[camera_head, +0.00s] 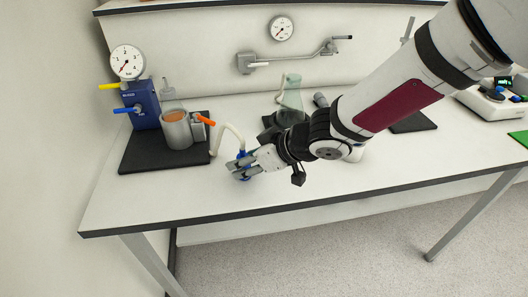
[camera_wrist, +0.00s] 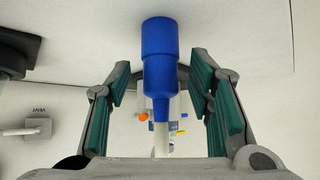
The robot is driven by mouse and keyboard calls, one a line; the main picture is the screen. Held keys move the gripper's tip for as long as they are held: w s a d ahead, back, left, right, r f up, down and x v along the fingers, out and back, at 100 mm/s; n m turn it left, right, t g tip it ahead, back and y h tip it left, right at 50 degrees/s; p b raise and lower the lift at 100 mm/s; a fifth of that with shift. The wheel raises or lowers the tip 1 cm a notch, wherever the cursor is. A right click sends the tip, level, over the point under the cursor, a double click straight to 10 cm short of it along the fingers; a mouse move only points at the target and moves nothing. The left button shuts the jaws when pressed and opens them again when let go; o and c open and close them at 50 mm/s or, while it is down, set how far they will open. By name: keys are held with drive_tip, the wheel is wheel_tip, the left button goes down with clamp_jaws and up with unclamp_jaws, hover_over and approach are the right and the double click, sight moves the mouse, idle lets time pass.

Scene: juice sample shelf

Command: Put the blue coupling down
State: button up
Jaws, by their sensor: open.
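The blue coupling (camera_head: 242,156) is at the end of the pale hose (camera_head: 228,128), on or just above the white bench top near its front left. In the wrist view the coupling (camera_wrist: 160,55) lies between my gripper's fingers, with a gap to the green pad on each side. Its wider end appears to meet the white surface; contact is not certain. My gripper (camera_head: 241,168) is open around the coupling, low over the bench, and its fingers partly hide the coupling in the head view. The gripper's green-padded fingers (camera_wrist: 160,85) are spread apart.
Left of my gripper, a black mat (camera_head: 135,160) bears a blue block with a gauge (camera_head: 145,105) and a cup of orange liquid (camera_head: 177,131). A glass flask (camera_head: 291,97) stands behind my arm. A wall pipe arm (camera_head: 290,60) is behind. Front bench top is clear.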

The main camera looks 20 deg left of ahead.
drive_tip(key=p+v, duration=0.4)
drive_tip(key=v, duration=0.6)
drive_tip(key=shift+d+r+p, duration=0.2)
drive_tip(key=shift+p, duration=0.2)
drive_tip(key=w+d+r+m+t+h, duration=0.3)
drive_tip(key=d+r+h, duration=0.15)
drive_tip(key=d, duration=0.55)
drive_tip(key=w+d+r+m+t+h, duration=0.3)
drive_tip(key=d+r, duration=0.2)
drive_tip(key=d, duration=0.6)
drive_tip(key=s+d+r+m+h, duration=0.45)
drive_tip(key=s+d, duration=0.35)
drive_tip(key=d, duration=0.3)
drive_tip(key=s+d+m+g+y, duration=0.1)
drive_tip(key=s+m+g+y, duration=0.1)
drive_tip(key=s, duration=1.4)
drive_tip(key=m+g, duration=0.1)
drive_tip(key=m, duration=0.1)
drive_tip(key=shift+s+f+m+g+y, duration=0.25)
drive_tip(key=shift+s+m+g+y, duration=0.05)
drive_tip(key=shift+m+g, duration=0.1)
